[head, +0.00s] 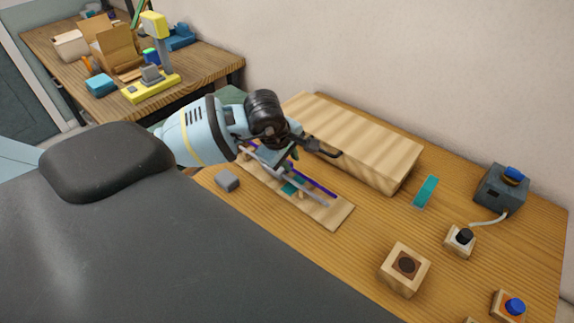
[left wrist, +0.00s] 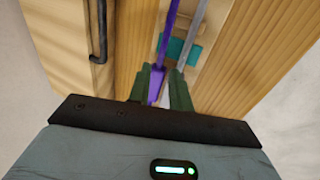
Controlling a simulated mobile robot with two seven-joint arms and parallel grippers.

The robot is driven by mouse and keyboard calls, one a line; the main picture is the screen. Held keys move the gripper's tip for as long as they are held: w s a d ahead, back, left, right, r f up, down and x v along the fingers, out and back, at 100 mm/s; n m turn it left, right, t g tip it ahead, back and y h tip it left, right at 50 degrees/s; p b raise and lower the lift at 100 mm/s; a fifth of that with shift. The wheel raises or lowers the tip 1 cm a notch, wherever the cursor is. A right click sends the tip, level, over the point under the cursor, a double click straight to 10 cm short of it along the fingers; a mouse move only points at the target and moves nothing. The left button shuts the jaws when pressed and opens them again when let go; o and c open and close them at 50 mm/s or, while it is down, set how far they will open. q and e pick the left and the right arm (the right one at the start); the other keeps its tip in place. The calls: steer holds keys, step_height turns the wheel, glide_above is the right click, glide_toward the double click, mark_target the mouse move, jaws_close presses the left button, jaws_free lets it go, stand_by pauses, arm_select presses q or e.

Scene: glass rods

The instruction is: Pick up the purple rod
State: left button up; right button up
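The purple rod (head: 319,187) lies lengthwise on a light wooden board (head: 336,216), beside a grey rod (head: 317,199). My left gripper (head: 280,158) is over the far-left part of the rods and hides some of them. In the left wrist view, the purple rod (left wrist: 166,38) runs down between the two fingers (left wrist: 160,74), nearer the left one. A small gap seems to show beside the right finger, so the fingers look open around it. The grey rod (left wrist: 198,30) is on the right, passing behind the right finger. My right gripper is not in view.
A long wooden box (head: 360,140) with a dark handle stands right behind the board. A grey block (head: 228,180) lies left of it. A teal piece (head: 425,192), a wooden cube (head: 405,268) and a dark device (head: 500,190) are to the right.

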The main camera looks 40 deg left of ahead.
mark_target(295, 170)
arm_select(q)
steer(key=shift+p+x, duration=0.35)
steer(key=shift+x, duration=2.25)
jaws_close()
